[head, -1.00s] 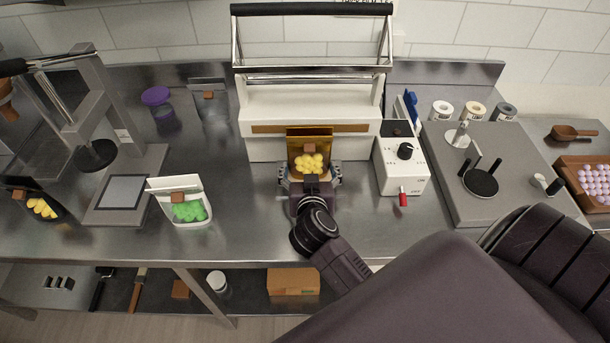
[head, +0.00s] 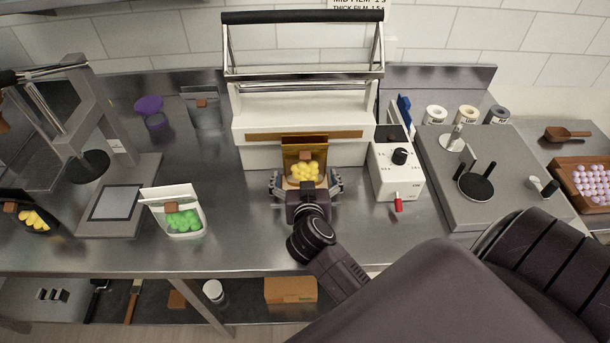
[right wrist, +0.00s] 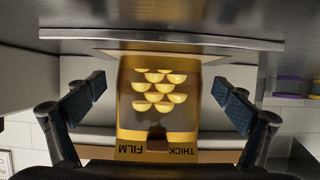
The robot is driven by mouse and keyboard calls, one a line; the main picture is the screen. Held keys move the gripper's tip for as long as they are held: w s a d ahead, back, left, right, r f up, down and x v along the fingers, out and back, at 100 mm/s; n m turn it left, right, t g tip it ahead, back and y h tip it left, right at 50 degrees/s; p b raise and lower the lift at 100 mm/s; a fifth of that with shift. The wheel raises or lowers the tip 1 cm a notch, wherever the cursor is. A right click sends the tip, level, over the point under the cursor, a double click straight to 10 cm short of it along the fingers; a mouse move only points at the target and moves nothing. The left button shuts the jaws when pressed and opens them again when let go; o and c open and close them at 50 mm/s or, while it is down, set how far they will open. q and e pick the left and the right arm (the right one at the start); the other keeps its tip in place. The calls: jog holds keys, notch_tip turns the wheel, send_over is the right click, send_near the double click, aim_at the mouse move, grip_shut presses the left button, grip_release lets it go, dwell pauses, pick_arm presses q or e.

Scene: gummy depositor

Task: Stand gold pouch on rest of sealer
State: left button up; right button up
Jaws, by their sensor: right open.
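The gold pouch (head: 304,150) stands upright in front of the sealer (head: 257,118), with yellow gummies showing in its window. In the right wrist view the pouch (right wrist: 158,118) is between the fingers and reads "THICK FILM", upside down. My right gripper (head: 306,184) is open around the pouch, with a gap on each side between the blue finger pads (right wrist: 160,100) and the pouch. The pouch's base and the rest under it are hidden behind my gripper in the head view. My left gripper is not in view.
A white control box (head: 397,170) with a red-tipped lever stands right of the sealer. A white pouch (head: 180,212) with green gummies stands to the left. A black pouch (head: 30,218) is at far left. The counter between the white pouch and my gripper is clear.

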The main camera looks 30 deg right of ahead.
jog(key=v, duration=1.2)
jog(key=shift+r+b, duration=0.15)
jog(key=shift+b, duration=0.2)
jog(key=shift+a, duration=0.1)
